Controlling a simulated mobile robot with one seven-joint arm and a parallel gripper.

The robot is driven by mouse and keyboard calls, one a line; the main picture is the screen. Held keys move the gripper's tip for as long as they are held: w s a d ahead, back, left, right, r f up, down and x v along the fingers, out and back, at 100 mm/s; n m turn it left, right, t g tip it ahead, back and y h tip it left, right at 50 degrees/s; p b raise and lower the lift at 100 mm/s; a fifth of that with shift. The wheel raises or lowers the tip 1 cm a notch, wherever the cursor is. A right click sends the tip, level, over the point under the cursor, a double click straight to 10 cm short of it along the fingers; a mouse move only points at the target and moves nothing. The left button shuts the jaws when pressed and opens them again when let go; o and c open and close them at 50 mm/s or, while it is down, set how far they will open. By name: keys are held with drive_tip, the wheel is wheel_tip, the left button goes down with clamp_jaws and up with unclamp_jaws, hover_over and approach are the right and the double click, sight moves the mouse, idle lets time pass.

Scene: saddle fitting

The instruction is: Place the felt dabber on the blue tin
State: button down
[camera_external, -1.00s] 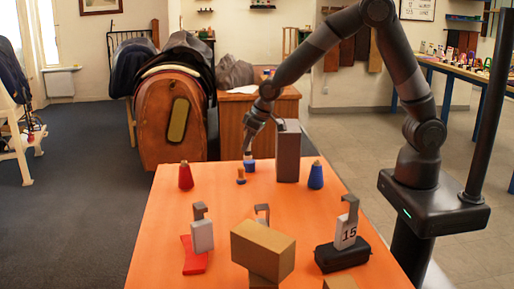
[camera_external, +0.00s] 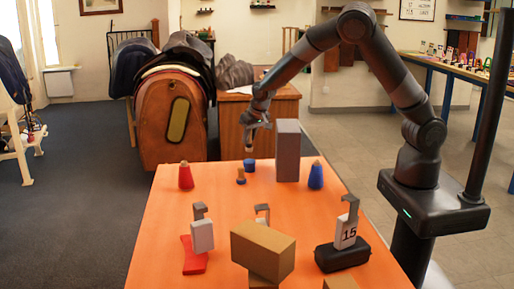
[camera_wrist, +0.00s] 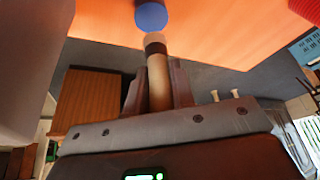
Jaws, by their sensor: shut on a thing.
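The felt dabber (camera_wrist: 156,80) has a tan handle, a dark band and a pale tip. My gripper (camera_wrist: 158,84) is shut on its handle, with the pale tip pointing away from the fingers. In the external view my gripper (camera_external: 252,126) holds the dabber (camera_external: 249,145) tip down, above the blue tin (camera_external: 249,165) with a gap between them. The blue tin is small and round and stands near the far edge of the orange table; it also shows in the wrist view (camera_wrist: 151,16), just beyond the dabber's tip.
Cardboard boxes (camera_external: 262,250) are nearer.

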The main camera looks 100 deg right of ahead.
sight(251, 140)
drive_tip(key=shift+f, duration=1.95)
drive_tip(key=shift+f, duration=0.1)
drive_tip(key=c, duration=1.2)
unclamp_jaws()
drive_tip(key=shift+c, duration=0.2)
drive_tip(key=shift+a+r, duration=0.15)
drive_tip(key=shift+r, duration=0.3)
drive_tip(key=v, duration=1.1)
drive_tip(key=s+a+r+n+t+y, duration=0.1)
drive_tip(key=s+a+r+n+y, duration=0.15)
drive_tip(key=s+a+r, duration=0.5)
drive_tip(key=s+a+r+n+t+y, duration=0.1)
drive_tip(key=s+a+r+n+y, duration=0.3)
drive_tip(key=a, duration=0.6)
drive_tip(key=s+a+r+n+h, duration=0.1)
drive_tip(key=s+a, duration=0.3)
drive_tip(key=s, duration=0.4)
drive_tip(key=s+a+r+n+h, duration=0.2)
drive_tip(key=s+a+r+n, duration=0.1)
drive_tip(key=s, duration=0.5)
drive_tip(key=shift+a+t, duration=0.4)
drive_tip(key=shift+a, duration=0.45)
